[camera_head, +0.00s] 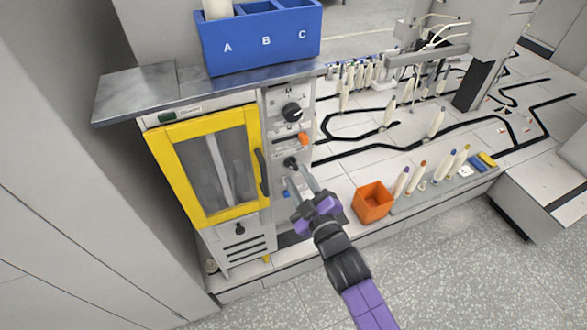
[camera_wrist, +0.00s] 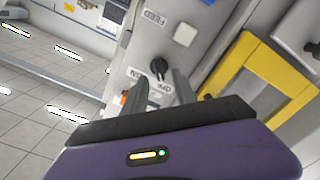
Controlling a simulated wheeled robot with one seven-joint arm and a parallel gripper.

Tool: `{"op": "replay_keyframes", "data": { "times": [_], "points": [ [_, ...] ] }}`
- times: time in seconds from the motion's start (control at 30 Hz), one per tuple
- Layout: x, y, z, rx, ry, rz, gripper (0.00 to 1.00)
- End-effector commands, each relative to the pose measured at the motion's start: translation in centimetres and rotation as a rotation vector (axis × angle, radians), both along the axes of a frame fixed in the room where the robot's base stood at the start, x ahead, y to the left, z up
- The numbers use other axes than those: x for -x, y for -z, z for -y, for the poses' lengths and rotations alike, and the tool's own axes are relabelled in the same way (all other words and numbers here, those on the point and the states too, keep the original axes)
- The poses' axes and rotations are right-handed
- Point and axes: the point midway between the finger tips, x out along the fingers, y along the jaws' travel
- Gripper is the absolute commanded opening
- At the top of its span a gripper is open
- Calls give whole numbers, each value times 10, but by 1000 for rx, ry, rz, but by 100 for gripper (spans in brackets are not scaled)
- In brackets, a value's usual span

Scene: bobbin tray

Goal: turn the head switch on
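A small black rotary switch (camera_wrist: 158,68) sits on the grey panel in the wrist view, with upside-down lettering that looks like ON and OFF. It is probably the lower black knob (camera_head: 290,162) in the head view. My gripper (camera_head: 297,174) is in front of the panel's lower part. In the wrist view my gripper (camera_wrist: 158,82) has its two grey fingers apart, with the switch seen between and just beyond their tips. I see no contact with the switch. The word HEAD is not readable in either view.
A larger black dial (camera_head: 291,113) and an orange knob (camera_head: 303,138) are above on the panel. A yellow-framed door (camera_head: 166,165) with a dark handle is left of it. An orange box (camera_head: 371,203) stands to the right. A white square button (camera_wrist: 185,35) is beside a FEED label.

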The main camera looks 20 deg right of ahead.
Motion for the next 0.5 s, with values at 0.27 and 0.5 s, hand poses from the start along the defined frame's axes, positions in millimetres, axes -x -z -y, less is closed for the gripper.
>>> {"op": "replay_keyframes", "data": {
  "times": [0.27, 0.5],
  "points": [
    [-29, 0, 0, -1, 0, 0, 34],
    [-32, 0, 0, -2, 0, 0, 34]
  ]
}}
